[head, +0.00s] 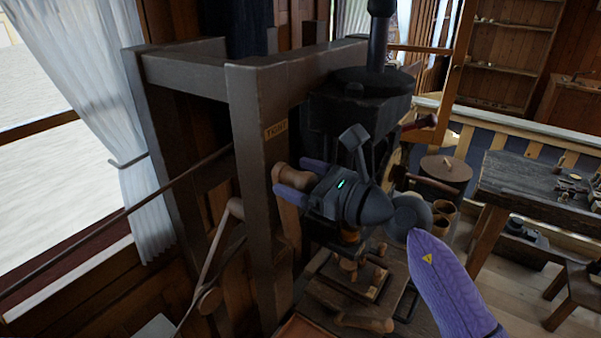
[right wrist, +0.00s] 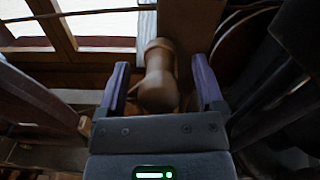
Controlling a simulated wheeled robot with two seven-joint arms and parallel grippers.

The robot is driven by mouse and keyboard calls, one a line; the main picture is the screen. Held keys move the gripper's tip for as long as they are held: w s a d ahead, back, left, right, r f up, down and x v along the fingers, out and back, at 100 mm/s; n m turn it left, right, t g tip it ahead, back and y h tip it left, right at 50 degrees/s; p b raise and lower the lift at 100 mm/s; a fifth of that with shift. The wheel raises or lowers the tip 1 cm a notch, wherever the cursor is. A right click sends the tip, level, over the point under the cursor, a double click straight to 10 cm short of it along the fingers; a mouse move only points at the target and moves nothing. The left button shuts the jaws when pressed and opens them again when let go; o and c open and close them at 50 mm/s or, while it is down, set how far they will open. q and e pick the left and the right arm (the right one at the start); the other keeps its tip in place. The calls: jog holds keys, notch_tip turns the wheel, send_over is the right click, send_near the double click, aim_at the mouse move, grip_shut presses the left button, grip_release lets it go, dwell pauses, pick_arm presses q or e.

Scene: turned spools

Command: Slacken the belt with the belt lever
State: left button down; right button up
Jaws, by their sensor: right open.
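A turned wooden handle (head: 292,178), which looks like the grip of the belt lever, sticks out beside the dark upright post (head: 250,130) of the wooden frame. My right gripper (head: 288,176) is open, with its purple fingers on either side of this handle. In the right wrist view the handle (right wrist: 159,78) stands between the two fingers, with a gap visible on each side. The handle's mounting is partly hidden by the gripper and post. A pale belt or strap (head: 212,255) runs down to a round wooden piece at lower left. My left gripper is not in view.
A black stove (head: 365,95) with a pipe stands just behind my right gripper. A bench with wooden pieces (head: 365,285) lies below it. A table (head: 530,180) stands at right, and a curtained window (head: 90,70) is at left.

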grip_shut()
dwell(0.3)
dwell(0.3)
jog(key=shift+s+a+f+n, duration=0.15)
jog(key=shift+s+a+n, duration=0.2)
jog(key=shift+s+n, duration=0.1)
jog(key=s+a+f+n+b, duration=0.1)
jog(key=s+a+f+n, duration=0.3)
jog(key=s+n, duration=0.2)
jog(key=shift+s+a+f, duration=0.3)
jog(key=shift+s+f, duration=0.1)
jog(key=shift+s, duration=0.05)
jog(key=shift+f, duration=0.1)
